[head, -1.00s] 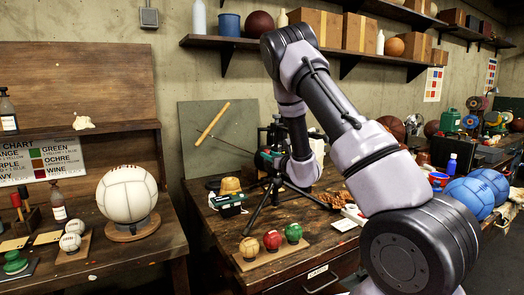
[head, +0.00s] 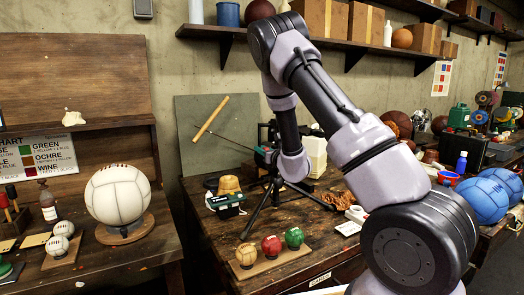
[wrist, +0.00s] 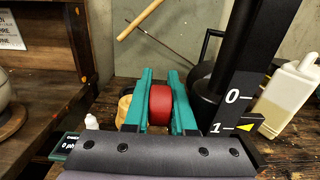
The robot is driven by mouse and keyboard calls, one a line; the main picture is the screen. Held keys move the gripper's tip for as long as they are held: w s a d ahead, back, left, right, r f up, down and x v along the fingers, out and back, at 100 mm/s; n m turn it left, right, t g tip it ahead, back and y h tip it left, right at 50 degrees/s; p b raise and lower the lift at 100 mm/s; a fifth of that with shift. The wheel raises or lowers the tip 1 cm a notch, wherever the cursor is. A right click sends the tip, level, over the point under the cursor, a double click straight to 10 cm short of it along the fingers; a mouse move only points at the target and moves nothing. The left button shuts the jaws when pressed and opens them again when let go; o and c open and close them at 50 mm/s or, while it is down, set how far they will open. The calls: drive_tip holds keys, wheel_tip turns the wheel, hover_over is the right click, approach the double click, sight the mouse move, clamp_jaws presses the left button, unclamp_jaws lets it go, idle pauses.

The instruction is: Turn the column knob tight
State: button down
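A red round knob (wrist: 160,104) shows in the wrist view, beside a black upright column (wrist: 236,70) with a white scale marked 0 and 1 and a yellow pointer (wrist: 245,127). The two teal fingers of my gripper (wrist: 159,100) lie on either side of the knob and appear to touch it. In the head view my gripper (head: 265,156) is at the black stand (head: 273,185) on the workbench, largely behind my arm. The knob cannot be made out there.
A small display box (head: 225,200) and a tan object (head: 229,184) stand left of the stand. A board with three small balls (head: 270,262) lies in front. A whitish canister (wrist: 288,98) stands right of the column. A shelf (head: 300,37) runs above.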

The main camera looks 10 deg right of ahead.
drive_tip(key=shift+s+d+r+t+y, duration=0.15)
drive_tip(key=shift+r+t+y, duration=0.25)
drive_tip(key=shift+t, duration=1.05)
drive_tip(key=shift+s+r+t+y, duration=0.25)
drive_tip(key=shift+t+y, duration=0.3)
drive_tip(key=shift+t, duration=0.85)
drive_tip(key=shift+s+d+r+t+y, duration=0.15)
drive_tip(key=shift+r+t+y, duration=0.25)
drive_tip(key=shift+t, duration=1.05)
drive_tip(key=shift+a, duration=0.1)
drive_tip(key=c, duration=1)
unclamp_jaws()
